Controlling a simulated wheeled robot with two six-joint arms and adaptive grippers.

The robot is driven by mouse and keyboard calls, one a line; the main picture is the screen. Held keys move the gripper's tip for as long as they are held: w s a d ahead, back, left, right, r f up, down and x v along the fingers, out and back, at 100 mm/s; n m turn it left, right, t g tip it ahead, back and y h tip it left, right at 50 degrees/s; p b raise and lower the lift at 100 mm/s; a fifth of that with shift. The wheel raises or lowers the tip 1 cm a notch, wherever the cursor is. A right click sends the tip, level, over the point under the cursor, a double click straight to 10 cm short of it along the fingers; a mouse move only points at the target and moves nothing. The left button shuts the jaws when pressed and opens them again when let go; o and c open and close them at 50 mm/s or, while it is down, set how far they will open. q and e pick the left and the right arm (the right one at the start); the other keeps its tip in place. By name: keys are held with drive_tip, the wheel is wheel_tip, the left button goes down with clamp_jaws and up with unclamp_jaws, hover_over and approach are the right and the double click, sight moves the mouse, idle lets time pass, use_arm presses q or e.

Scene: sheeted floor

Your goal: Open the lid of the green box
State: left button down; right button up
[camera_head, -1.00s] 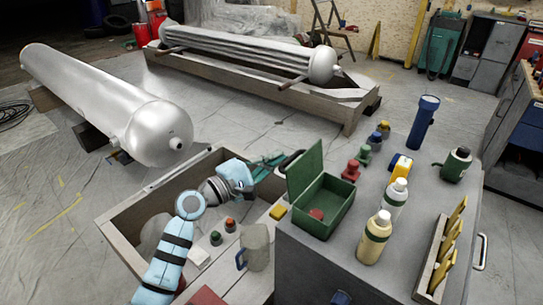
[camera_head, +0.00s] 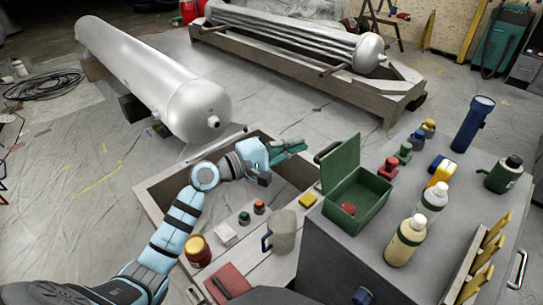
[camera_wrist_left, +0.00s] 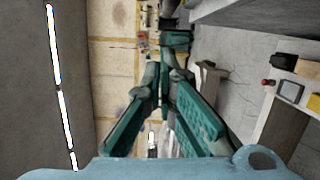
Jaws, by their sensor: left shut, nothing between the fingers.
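The green box (camera_head: 372,205) stands on the grey cabinet top at the right. Its lid (camera_head: 341,163) is raised, standing roughly upright along the box's left side. The inside is exposed, and a small red thing (camera_head: 348,209) lies in it. A dark handle-like piece (camera_head: 325,153) shows beside the lid's left edge. My left gripper (camera_head: 300,146) has teal fingers and is shut and empty, left of the lid and apart from it, above the wooden crate. Its fingers also show in the left wrist view (camera_wrist_left: 164,85), where I cannot make out the box. My right gripper is not in view.
Bottles (camera_head: 405,242), a blue torch (camera_head: 473,124) and a green can (camera_head: 503,175) crowd the cabinet top. A silver tank (camera_head: 150,80) lies behind. Floor at left is mostly clear.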

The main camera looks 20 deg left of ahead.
use_arm(q)
drive_tip(key=v, duration=0.7)
drive_tip(key=shift+s+r, duration=0.25)
